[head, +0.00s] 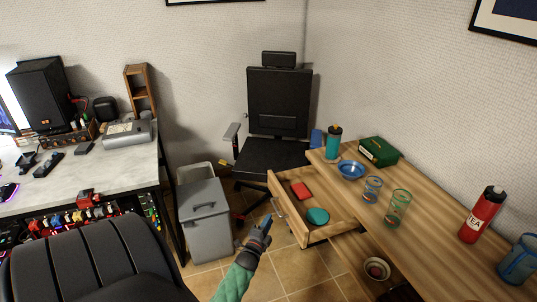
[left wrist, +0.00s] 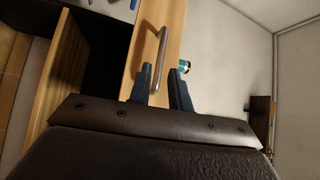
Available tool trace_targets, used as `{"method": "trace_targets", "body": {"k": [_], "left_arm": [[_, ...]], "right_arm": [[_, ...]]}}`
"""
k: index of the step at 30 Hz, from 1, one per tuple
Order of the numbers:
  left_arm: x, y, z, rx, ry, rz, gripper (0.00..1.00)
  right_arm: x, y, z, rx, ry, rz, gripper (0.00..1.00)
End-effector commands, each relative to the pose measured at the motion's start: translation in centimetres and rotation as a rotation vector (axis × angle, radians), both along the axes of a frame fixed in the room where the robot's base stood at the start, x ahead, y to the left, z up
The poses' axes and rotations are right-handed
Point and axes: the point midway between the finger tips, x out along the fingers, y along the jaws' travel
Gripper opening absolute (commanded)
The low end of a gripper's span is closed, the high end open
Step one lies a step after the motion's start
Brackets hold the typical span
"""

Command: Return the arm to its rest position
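My left gripper (head: 266,222) is on a green-sleeved arm that rises from the bottom middle of the head view. It is just in front of the pulled-out wooden drawer (head: 342,226), slightly below its metal handle (head: 279,207). In the left wrist view the two dark fingers (left wrist: 162,88) are apart with nothing held between them. The handle (left wrist: 158,62) shows beyond and between the fingertips; I cannot tell whether they touch it. My right gripper cannot be made out.
A red item (head: 301,190) and a teal round item (head: 318,215) lie in the drawer. A grey bin (head: 205,220) stands left of my gripper, and a black office chair (head: 275,110) stands behind. The wooden desk (head: 440,235) holds cups and bottles. Tiled floor is open between.

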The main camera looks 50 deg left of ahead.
Motion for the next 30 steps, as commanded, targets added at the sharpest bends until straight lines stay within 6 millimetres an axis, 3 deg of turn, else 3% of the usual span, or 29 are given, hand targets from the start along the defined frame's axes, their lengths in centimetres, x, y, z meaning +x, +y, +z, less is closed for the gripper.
{"method": "trace_targets", "body": {"k": [16,27,30], "left_arm": [[0.0,0.1,-0.2,-0.062,-0.017,-0.005,0.20],[-1.0,1.6,-5.8,-0.538,0.125,0.127,0.20],[-1.4,1.2,-6.8,-0.695,0.171,0.192,0.20]], "right_arm": [[-0.1,0.0,-0.1,-0.001,0.001,0.001,0.36],[0.0,0.0,-0.1,-0.001,0.000,0.001,0.36],[0.0,0.0,0.0,0.000,-0.001,0.000,0.36]]}}
